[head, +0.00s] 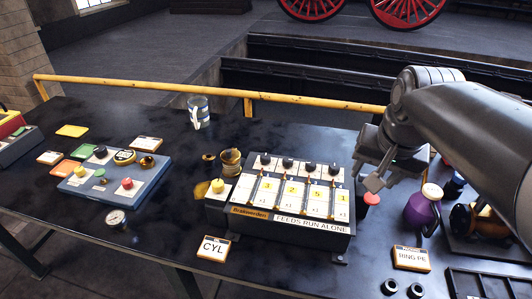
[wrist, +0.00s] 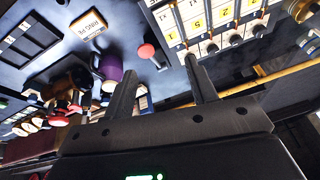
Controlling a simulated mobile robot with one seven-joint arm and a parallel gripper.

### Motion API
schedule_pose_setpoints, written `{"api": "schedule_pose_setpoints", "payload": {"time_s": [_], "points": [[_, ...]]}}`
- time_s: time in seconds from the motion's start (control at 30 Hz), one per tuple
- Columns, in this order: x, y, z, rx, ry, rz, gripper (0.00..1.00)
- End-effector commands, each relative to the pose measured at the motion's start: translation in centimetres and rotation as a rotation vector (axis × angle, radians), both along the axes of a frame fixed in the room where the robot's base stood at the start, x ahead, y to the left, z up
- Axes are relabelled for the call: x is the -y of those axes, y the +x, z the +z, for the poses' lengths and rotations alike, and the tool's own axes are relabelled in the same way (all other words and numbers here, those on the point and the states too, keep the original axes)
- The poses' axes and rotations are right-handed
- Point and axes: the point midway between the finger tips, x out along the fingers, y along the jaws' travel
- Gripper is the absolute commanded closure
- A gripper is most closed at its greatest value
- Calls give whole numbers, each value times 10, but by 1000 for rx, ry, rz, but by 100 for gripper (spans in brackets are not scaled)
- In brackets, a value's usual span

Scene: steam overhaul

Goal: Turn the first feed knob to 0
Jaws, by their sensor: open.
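The feed box (head: 292,222) stands on the dark bench, labelled "FEEDS RUN ALONE". A row of black knobs runs along its back edge, above yellow windows that seem to read 3, 2, 5 and 1. The leftmost, first feed knob (head: 265,159) is above the 3. My gripper (head: 368,177) is open and empty, to the right of the box and apart from the knobs. In the wrist view, my open fingers (wrist: 162,66) point toward the box's end near the 1, and a knob by the fingertips is partly hidden.
A blue control box (head: 115,180) is further left. A yellow rail (head: 200,89) runs behind the bench.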

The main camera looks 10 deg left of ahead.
Motion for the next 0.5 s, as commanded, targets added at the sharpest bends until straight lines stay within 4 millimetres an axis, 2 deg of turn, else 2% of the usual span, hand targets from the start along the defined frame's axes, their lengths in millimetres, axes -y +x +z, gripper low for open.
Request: {"api": "schedule_pose_setpoints", "payload": {"time_s": [0.03,0.27,0.5], "points": [[-11,17,3,-22,9,-13,48],[-59,80,12,-112,42,-101,48],[-122,140,3,-203,54,-198,48]]}}
